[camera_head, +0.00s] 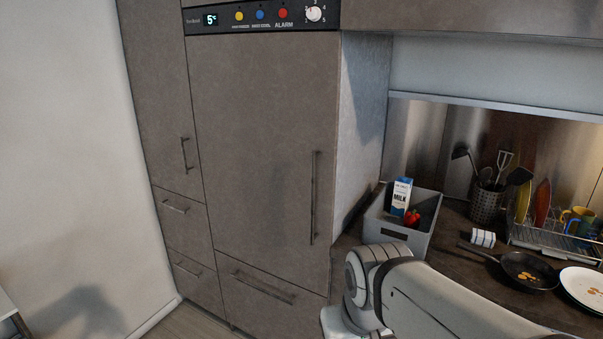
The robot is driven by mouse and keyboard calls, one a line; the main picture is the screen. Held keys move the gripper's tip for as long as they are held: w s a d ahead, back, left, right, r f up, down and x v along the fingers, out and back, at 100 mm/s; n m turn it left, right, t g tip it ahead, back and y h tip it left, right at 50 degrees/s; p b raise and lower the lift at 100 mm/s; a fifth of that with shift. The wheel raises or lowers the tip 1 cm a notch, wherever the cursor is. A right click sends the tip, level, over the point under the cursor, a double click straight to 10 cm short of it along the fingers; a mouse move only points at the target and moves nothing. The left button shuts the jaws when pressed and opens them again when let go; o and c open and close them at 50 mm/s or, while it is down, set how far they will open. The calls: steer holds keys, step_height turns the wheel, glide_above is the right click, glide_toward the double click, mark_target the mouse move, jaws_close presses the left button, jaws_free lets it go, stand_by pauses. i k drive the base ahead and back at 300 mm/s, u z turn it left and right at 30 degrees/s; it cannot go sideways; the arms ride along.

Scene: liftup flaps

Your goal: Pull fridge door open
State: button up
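The fridge door (255,150) is a tall brown-grey panel in the middle of the head view, below a dark control strip (265,17) with a display reading 5 degrees. The door looks shut, flush with the cabinet front. Its long vertical handle (315,198) is on the right side of the door, and nothing touches it. My arm shows at the lower right, in front of the counter. My gripper is not visible in this view, so its opening and position cannot be seen.
A grey crate (392,244) with a milk carton (401,197) and a red item stands on the counter right of the fridge. A pan (527,270), white plate (582,283), utensil holder (487,203) and dish rack are further right. A drawer (270,290) sits below the door.

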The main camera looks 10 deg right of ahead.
mark_target(266, 106)
steer(key=z, duration=0.05)
steer(key=i, duration=1)
steer(key=z, duration=0.05)
